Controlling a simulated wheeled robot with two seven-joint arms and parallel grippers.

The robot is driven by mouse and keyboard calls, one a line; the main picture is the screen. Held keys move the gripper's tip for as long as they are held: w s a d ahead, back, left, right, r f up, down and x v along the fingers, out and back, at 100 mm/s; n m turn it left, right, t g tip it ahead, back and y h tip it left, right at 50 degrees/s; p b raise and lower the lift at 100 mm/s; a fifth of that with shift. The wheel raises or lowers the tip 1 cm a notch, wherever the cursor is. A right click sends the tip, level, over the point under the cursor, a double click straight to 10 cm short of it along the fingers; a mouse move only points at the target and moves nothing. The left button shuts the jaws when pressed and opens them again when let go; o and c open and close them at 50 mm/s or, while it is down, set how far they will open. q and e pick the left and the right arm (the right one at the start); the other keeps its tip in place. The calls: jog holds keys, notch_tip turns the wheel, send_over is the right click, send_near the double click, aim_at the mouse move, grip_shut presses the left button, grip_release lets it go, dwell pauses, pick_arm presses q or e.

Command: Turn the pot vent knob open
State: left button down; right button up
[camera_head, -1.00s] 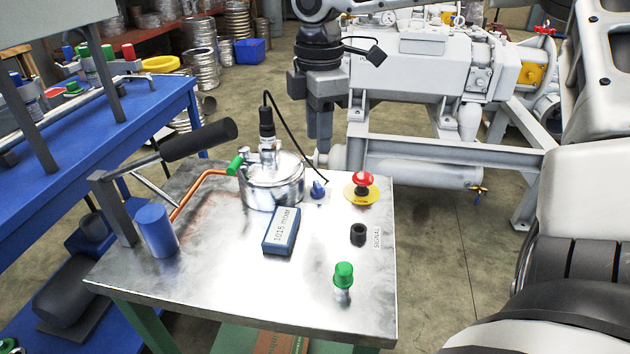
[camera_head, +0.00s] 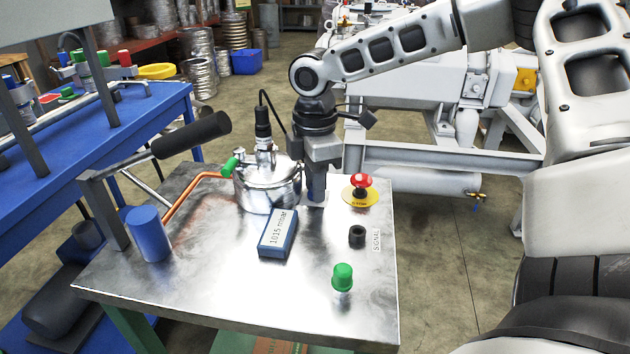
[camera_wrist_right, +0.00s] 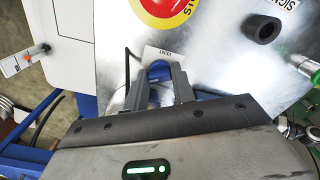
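The steel pot (camera_head: 268,190) stands on the metal table, with a black-topped fitting and cable on its lid. My right gripper (camera_head: 316,198) points down just right of the pot, low over the table, and hides the blue vent knob in the head view. In the right wrist view, my right gripper (camera_wrist_right: 162,74) is open, its fingers on either side of the blue vent knob (camera_wrist_right: 160,93). The white VENT label (camera_wrist_right: 161,54) lies just beyond the fingertips. Whether the fingers touch the knob cannot be told. My left gripper is out of view.
On the metal table (camera_head: 200,295) are a red emergency stop (camera_head: 361,181), a black socket (camera_head: 357,236), a green lamp (camera_head: 342,277), a pressure readout (camera_head: 277,233) and a blue cylinder (camera_head: 148,235). A black-handled lever (camera_head: 192,135) rises at the left.

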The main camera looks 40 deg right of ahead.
jog(key=shift+c, duration=1)
jog(key=shift+r+m+p, duration=0.1)
jog(key=shift+m+p, duration=0.2)
jog(key=shift+p, duration=0.05)
jog(key=shift+m+p, duration=0.9)
jog(key=shift+m, duration=0.9)
jog(key=shift+m+p, duration=0.45)
jog(key=shift+m, duration=0.25)
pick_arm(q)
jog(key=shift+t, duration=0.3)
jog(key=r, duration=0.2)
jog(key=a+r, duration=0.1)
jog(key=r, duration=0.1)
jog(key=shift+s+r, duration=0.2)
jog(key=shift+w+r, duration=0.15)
